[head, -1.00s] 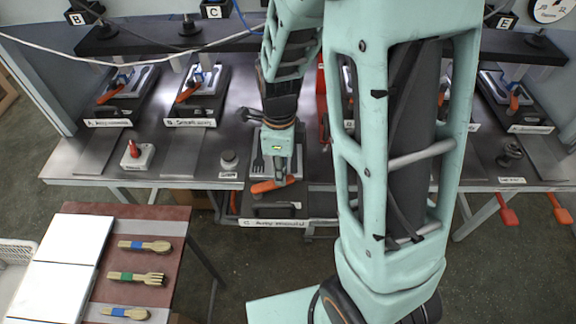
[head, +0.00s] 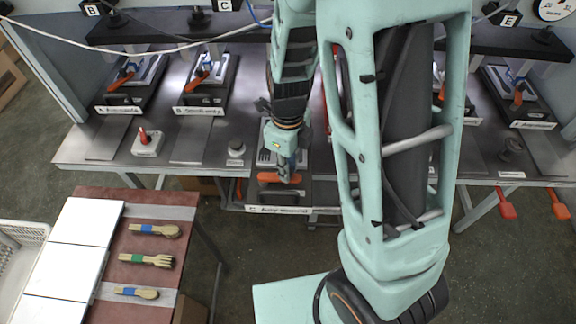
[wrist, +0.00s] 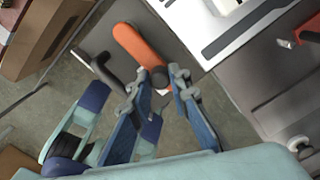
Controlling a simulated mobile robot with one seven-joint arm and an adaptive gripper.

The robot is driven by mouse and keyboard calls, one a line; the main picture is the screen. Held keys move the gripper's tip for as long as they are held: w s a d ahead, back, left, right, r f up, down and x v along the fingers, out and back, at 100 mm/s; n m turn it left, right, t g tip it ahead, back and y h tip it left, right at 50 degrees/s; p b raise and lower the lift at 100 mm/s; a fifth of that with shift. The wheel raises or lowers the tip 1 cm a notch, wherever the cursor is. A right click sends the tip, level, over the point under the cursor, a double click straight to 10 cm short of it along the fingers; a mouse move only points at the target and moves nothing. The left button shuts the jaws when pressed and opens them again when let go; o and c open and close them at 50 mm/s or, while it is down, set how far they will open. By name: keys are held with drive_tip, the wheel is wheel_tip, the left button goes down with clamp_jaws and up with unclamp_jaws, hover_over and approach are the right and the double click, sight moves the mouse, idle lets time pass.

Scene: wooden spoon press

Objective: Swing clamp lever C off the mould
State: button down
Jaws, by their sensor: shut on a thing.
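Clamp lever C (head: 270,177) has an orange handle and lies across the front of mould C (head: 265,157) on the bench station labelled C. My gripper (head: 291,174) is over the right part of the handle in the head view. In the wrist view, the orange handle (wrist: 138,45) ends at a dark round tip between my fingertips (wrist: 166,82), which are closed in on it. The mould's pale plate (wrist: 225,25) is at the upper right there. The lever's pivot is hidden by my gripper and arm in the head view.
A side table (head: 165,228) with wooden cutlery and white boards stands at the lower left. Other clamp stations stand along the bench (head: 195,150). A white box with a red knob (head: 147,144) and a round grey knob (head: 236,149) sit left of station C. A cable hangs across the top.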

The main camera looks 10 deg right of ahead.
drive_tip(key=c, duration=1.8)
unclamp_jaws()
drive_tip(key=shift+r, duration=0.1)
wheel_tip(320, 180, up, 12)
